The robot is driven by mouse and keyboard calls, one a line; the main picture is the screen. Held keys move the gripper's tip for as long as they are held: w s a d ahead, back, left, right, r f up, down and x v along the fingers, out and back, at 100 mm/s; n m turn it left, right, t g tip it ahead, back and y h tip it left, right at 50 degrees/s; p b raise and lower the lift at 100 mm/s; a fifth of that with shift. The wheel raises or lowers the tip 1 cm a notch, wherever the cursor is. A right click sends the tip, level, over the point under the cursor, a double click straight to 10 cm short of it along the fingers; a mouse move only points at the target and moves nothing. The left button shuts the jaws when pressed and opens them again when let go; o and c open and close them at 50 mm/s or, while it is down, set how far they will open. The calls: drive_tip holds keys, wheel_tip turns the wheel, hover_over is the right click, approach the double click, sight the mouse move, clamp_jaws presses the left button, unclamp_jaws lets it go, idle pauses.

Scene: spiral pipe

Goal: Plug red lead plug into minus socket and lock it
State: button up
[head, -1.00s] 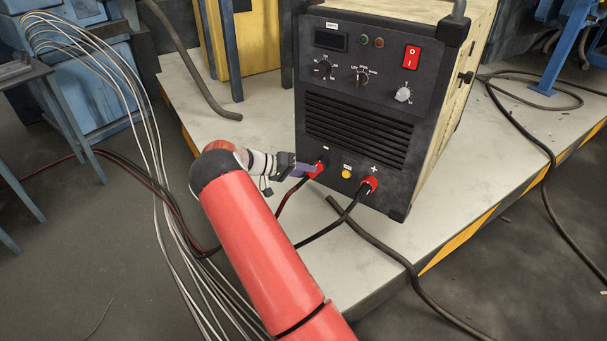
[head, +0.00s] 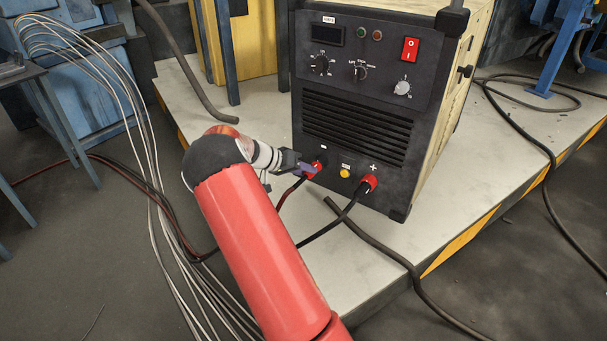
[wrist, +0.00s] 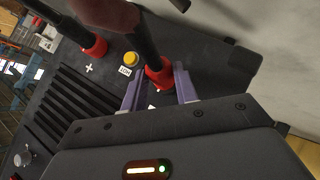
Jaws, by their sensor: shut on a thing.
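The red lead plug (head: 316,163) sits at the minus socket, low on the front of the black machine (head: 357,135). In the wrist view the red plug (wrist: 160,74) is against the panel between my two purple fingers. My gripper (head: 309,167) is shut on it; the fingers also show in the wrist view (wrist: 160,88). The minus mark (head: 324,147) is just above. The plug hides the socket opening, so I cannot tell whether it is locked.
A second red plug (head: 367,184) with a black cable is in the plus socket. A yellow knob (head: 345,173) lies between the two sockets. Cables run across the pale platform (head: 420,228). Thin wires (head: 150,150) hang at left.

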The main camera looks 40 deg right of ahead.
drive_tip(key=shift+s+f+t+b, duration=0.2)
drive_tip(key=shift+f+t+b, duration=0.15)
drive_tip(key=shift+b, duration=0.25)
clamp_jaws()
drive_tip(key=shift+s+m+t+y+b, duration=0.1)
drive_tip(key=shift+m+t+y+b, duration=0.45)
drive_tip(key=shift+b, duration=0.75)
drive_tip(key=shift+s+m+t+y+b, duration=0.15)
drive_tip(key=shift+m+t+y+b, duration=0.1)
drive_tip(key=shift+m+t+b, duration=0.25)
drive_tip(key=shift+s+d+r+t, duration=0.1)
drive_tip(key=shift+s+r+t, duration=0.05)
drive_tip(key=shift+t, duration=0.35)
drive_tip(key=m+t+y, duration=0.1)
drive_tip(key=t, duration=0.1)
drive_tip(key=m+t+y, duration=0.1)
drive_tip(key=t, duration=0.1)
drive_tip(key=shift+s+d+m+t, duration=0.2)
drive_tip(key=shift+s+m+t, duration=0.15)
drive_tip(key=shift+s+t, duration=0.05)
drive_tip(key=o, duration=1.1)
unclamp_jaws()
drive_tip(key=shift+w+r, duration=0.1)
